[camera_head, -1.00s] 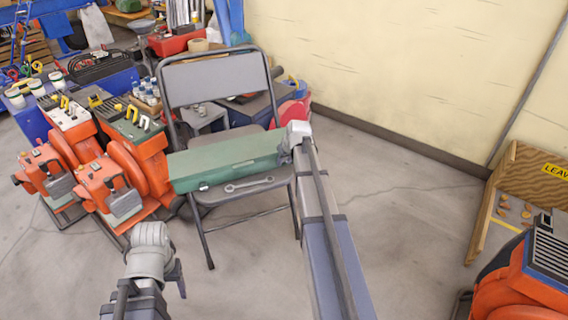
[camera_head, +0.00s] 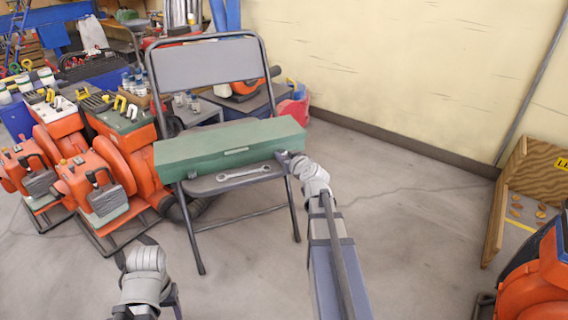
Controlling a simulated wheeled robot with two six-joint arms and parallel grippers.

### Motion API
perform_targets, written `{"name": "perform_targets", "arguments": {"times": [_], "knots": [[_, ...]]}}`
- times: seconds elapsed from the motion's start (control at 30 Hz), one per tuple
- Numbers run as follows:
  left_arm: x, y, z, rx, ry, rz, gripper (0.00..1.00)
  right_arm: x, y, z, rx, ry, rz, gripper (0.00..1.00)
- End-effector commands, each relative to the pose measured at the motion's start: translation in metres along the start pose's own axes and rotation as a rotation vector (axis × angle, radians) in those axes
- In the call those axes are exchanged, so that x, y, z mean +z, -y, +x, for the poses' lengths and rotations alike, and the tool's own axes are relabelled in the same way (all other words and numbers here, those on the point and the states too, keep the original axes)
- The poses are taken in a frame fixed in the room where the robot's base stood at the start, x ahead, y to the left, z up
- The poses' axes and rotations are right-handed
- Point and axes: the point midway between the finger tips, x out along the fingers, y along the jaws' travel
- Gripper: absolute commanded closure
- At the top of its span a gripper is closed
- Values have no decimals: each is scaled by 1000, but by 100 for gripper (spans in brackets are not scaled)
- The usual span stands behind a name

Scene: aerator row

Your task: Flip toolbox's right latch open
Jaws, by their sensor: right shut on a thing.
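The green toolbox (camera_head: 222,147) lies shut on the seat of a grey folding chair (camera_head: 207,66), its long front towards me. A handle (camera_head: 236,151) shows at the middle of its front. My right gripper (camera_head: 284,156) is at the right end of that front, low down, shut on what appears to be the right latch. The latch itself is hidden by the gripper. My left arm's wrist is at the bottom left, away from the toolbox. The left gripper (camera_head: 150,268) is too unclear there to show its jaws.
A wrench (camera_head: 243,173) lies on the seat in front of the toolbox. Orange aerator machines (camera_head: 95,180) stand left of the chair. A wooden crate (camera_head: 515,205) and another orange machine (camera_head: 535,280) are at the right. The floor between is clear.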

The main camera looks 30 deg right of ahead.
Motion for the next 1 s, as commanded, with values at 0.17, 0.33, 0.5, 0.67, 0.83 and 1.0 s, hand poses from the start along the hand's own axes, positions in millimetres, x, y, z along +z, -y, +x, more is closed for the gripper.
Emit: {"name": "perform_targets", "arguments": {"times": [0.17,0.33,0.5,0.67,0.83,1.0], "knots": [[-1,-1,13,0,0,0,38,3,1,2,-2,-43,1,100],[-1,-2,15,0,0,0,38,2,1,1,0,-59,1,100],[-1,-2,15,0,0,0,38,1,0,1,1,-61,1,100],[-1,-2,14,0,0,0,38,1,0,1,1,-61,1,100],[-1,-1,14,0,0,0,38,2,0,1,1,-61,1,53],[-1,-2,15,0,0,0,38,2,0,1,2,-60,1,38]]}}
